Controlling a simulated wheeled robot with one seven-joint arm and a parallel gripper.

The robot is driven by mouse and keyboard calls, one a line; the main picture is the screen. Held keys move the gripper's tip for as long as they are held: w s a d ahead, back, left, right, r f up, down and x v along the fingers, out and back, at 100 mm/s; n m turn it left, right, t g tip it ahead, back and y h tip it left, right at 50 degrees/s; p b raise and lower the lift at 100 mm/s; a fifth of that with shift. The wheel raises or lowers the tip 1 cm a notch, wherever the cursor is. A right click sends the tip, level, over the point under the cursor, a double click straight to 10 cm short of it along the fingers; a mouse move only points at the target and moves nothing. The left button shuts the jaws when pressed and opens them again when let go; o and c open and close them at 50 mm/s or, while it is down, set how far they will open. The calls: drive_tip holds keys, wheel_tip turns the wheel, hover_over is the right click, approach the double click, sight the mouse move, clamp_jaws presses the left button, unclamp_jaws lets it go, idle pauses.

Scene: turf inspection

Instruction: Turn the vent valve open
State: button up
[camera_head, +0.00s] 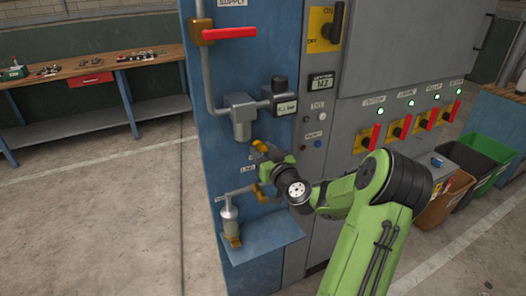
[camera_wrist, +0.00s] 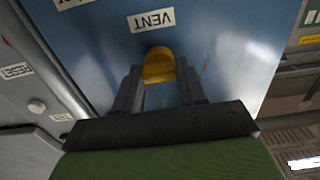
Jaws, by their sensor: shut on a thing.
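The vent valve's yellow handle (camera_wrist: 158,62) stands out from the blue panel beside a white VENT label (camera_wrist: 152,19) in the wrist view. My gripper (camera_wrist: 160,80) has its two dark fingers on either side of the handle and is shut on it. In the head view, the yellow handle (camera_head: 259,146) shows at the left of my gripper (camera_head: 264,152), partly hidden by it. How far the valve is turned cannot be told.
Just below is another yellow piece (camera_head: 260,193) on a pipe with a small cylinder (camera_head: 229,215). A grey regulator (camera_head: 240,117) and a red-handled valve (camera_head: 220,33) are above. The grey cabinet (camera_head: 400,85) with red-handled switches is at right. Bins (camera_head: 485,150) stand beyond it.

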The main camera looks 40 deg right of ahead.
drive_tip(key=shift+r, duration=0.1)
drive_tip(key=m+b, duration=0.1)
drive_tip(key=m, duration=0.3)
drive_tip(key=shift+m, duration=0.4)
drive_tip(key=m, duration=0.4)
drive_tip(key=shift+d, duration=0.15)
drive_tip(key=m+p, duration=0.1)
drive_tip(key=m, duration=0.4)
drive_tip(key=shift+d, duration=0.1)
drive_tip(key=shift+m+p, duration=0.55)
drive_tip(key=shift+m, duration=1.35)
